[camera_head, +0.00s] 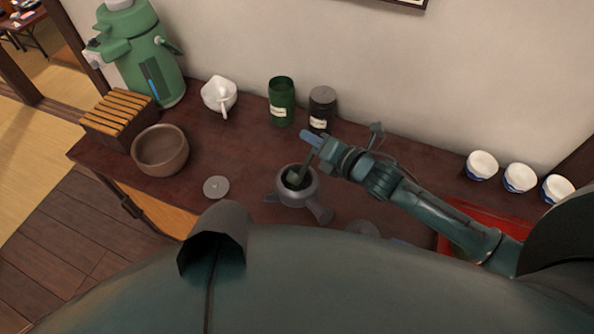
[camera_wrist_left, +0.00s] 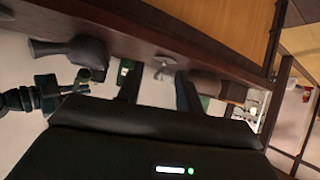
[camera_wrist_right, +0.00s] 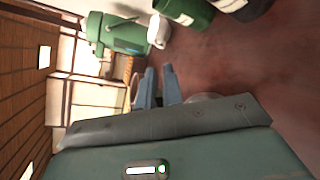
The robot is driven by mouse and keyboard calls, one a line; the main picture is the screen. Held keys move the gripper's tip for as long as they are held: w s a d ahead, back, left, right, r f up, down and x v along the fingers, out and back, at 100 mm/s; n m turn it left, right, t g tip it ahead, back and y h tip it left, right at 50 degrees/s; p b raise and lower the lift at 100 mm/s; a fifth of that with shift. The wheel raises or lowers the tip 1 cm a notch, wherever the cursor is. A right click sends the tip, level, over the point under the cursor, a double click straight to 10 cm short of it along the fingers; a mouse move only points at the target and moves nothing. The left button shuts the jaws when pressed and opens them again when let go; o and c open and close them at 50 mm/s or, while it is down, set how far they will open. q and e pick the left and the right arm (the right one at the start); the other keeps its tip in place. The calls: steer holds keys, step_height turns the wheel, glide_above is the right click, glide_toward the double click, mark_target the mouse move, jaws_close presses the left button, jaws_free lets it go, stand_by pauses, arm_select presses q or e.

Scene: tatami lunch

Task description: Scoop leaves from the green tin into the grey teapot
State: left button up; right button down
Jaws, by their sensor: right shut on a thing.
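The grey teapot (camera_head: 311,193) stands on the dark wooden counter with its top open. My right gripper (camera_head: 312,141) is above and behind it, shut on a scoop (camera_head: 303,168). The scoop slants down, and its lower end is at the teapot's mouth; its load cannot be told. In the right wrist view the right fingers (camera_wrist_right: 160,88) are close together. The green tin (camera_head: 281,103) stands at the back by the wall, and it also shows in the right wrist view (camera_wrist_right: 184,12). My left gripper (camera_wrist_left: 158,90) shows only in its own wrist view, fingers apart and empty.
A dark tin (camera_head: 322,106) stands beside the green tin. A round grey lid (camera_head: 216,187) lies left of the teapot. A brown bowl (camera_head: 161,150), white pitcher (camera_head: 219,95) and green flask (camera_head: 147,55) are further left. Several cups (camera_head: 519,178) and a red tray (camera_head: 458,214) are right.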

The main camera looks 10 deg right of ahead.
steer(key=s+a+r+n, duration=0.1)
steer(key=s+a+r+n+t, duration=0.1)
steer(key=a, duration=0.1)
steer(key=s+a+r+n, duration=0.1)
steer(key=n, duration=0.1)
steer(key=shift+s+a+r+t+h, duration=0.15)
steer(key=shift+s+a+t+h, duration=0.15)
arm_select(q)
steer(key=shift+w+d+f+h+b, duration=0.1)
steer(key=shift+d+f+h+b, duration=0.4)
steer(key=shift+b, duration=1.4)
arm_select(e)
steer(key=s+a+n+t, duration=0.1)
steer(key=s+a+n, duration=0.4)
steer(key=a, duration=0.2)
steer(key=shift+s+r+t, duration=0.25)
steer(key=shift+s+t, duration=0.1)
steer(key=shift+t, duration=0.05)
